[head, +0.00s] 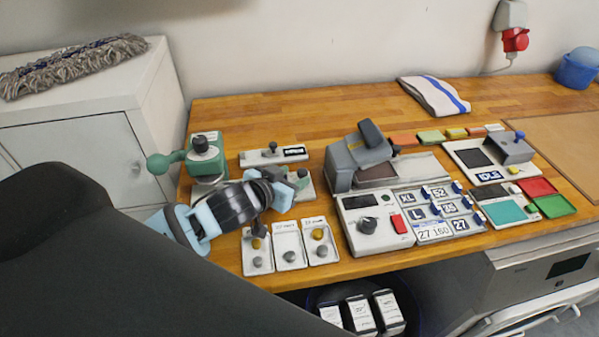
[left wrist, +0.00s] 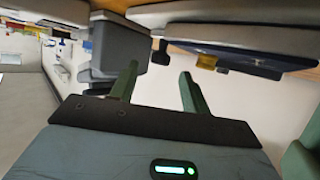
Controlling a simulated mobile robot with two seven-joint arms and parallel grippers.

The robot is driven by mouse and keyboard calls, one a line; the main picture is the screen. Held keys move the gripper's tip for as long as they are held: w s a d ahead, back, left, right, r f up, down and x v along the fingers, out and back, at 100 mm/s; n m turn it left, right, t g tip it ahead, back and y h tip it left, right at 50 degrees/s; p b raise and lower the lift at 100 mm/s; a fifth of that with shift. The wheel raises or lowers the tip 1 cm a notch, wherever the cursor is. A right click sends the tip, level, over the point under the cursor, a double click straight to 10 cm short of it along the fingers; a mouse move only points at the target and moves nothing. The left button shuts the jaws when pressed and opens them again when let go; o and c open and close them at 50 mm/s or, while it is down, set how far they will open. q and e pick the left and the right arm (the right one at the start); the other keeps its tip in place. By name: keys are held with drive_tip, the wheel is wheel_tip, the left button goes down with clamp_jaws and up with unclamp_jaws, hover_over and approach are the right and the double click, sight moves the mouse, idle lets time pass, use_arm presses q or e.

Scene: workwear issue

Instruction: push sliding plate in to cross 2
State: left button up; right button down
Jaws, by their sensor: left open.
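My left gripper (head: 298,179) is over the left part of the bench, between the green hand press and the grey press. In the left wrist view its two green fingers (left wrist: 158,82) are apart with nothing seen between them. The grey press (head: 358,158) stands to its right, with a pale flat plate (head: 422,167) extending right from its base; this may be the sliding plate. A grey block (left wrist: 118,67) shows beside the fingers in the left wrist view. I cannot make out any cross marked 2. My right gripper is not in view.
A green hand press (head: 206,155) and a white plate with a black knob (head: 272,154) stand behind my left arm. Small white trays (head: 290,246) lie in front. A control box (head: 374,224) and size tags (head: 436,209) are right of them. The bench's back strip is mostly clear.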

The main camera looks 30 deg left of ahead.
sight(300, 172)
use_arm(q)
drive_tip(key=shift+x, duration=1.8)
clamp_jaws()
